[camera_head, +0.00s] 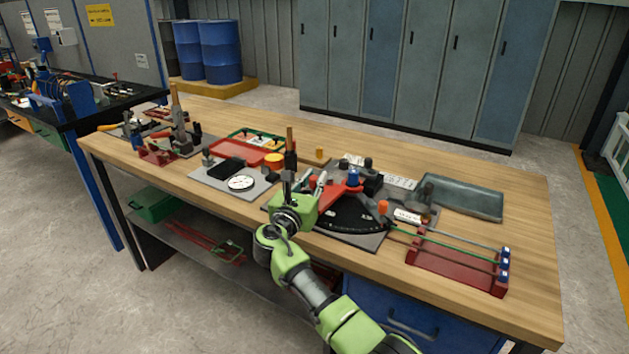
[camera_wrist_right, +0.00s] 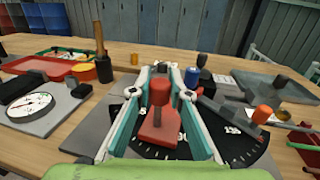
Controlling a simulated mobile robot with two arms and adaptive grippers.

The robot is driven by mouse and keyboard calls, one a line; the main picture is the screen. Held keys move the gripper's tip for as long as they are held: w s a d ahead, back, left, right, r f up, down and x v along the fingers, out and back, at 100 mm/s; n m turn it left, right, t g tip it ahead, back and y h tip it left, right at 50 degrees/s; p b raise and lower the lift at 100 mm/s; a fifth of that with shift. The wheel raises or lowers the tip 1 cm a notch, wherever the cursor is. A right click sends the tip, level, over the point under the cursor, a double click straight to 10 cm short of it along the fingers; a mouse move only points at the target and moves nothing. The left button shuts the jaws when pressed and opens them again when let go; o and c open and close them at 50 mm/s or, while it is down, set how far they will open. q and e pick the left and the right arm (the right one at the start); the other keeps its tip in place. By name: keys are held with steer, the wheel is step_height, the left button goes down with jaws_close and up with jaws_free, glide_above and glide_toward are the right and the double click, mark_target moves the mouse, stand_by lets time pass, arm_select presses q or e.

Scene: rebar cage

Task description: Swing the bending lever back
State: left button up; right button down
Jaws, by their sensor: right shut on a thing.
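The bending lever (camera_head: 331,193) is red and lies over the bender's dark plate with a black, scale-marked arc (camera_head: 349,216). In the right wrist view, the lever's red upright handle (camera_wrist_right: 160,90) stands between my fingers, with the black arc (camera_wrist_right: 240,147) under and beside it. My right gripper (camera_head: 308,184) is shut on this handle at the left side of the arc; it also shows in the right wrist view (camera_wrist_right: 162,84). A blue-topped post (camera_head: 353,178) stands near the lever's inner end. My left gripper is not in view.
An orange knob (camera_head: 383,206) stands right of the arc. A red rack (camera_head: 455,270) with rods is at the front right. A gauge plate (camera_head: 215,178), a red tray (camera_head: 250,154) and a wooden-handled tool (camera_head: 290,145) are to the left.

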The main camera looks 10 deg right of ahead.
steer(key=c, duration=1.9)
jaws_free()
steer(key=shift+v, duration=3.75)
